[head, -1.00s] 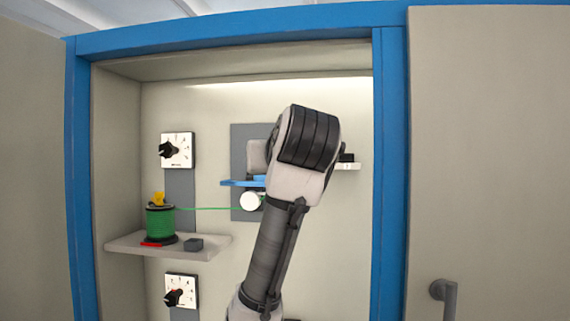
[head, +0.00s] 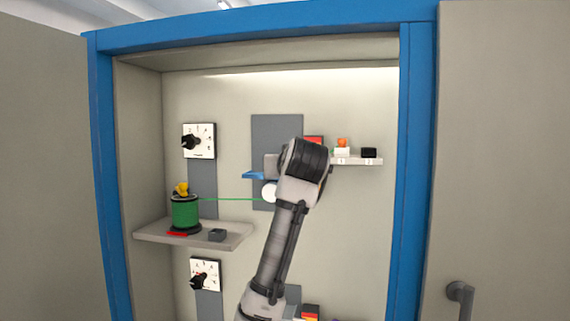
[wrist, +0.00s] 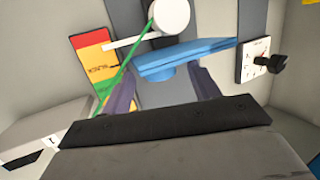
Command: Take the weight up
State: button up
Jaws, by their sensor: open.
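My gripper (wrist: 163,90) is open in the wrist view, its two dark fingers apart. A blue plate with a short blue round part (wrist: 185,60) shows just beyond and between the fingers. I cannot tell whether they touch it. In the head view my wrist hides the gripper, and part of the blue plate (head: 254,175) shows left of it. No thing is clearly marked as the weight. A small black block (head: 369,153) and a white block with an orange top (head: 342,147) sit on the right ledge. A dark grey block (head: 217,235) lies on the left shelf.
A green spool (head: 185,212) stands on the left shelf (head: 160,235). Its green cable runs to a white roller (head: 269,193), also in the wrist view (wrist: 170,16). Dials (head: 199,141) are on the back wall. Blue frame posts (head: 412,150) bound the cabinet.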

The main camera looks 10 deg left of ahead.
jog(key=shift+w, duration=0.1)
jog(key=shift+c, duration=0.4)
jog(key=c, duration=1)
jog(key=o, duration=0.9)
jog(key=shift+a, duration=0.1)
jog(key=shift+o, duration=0.9)
jog(key=shift+a, duration=0.15)
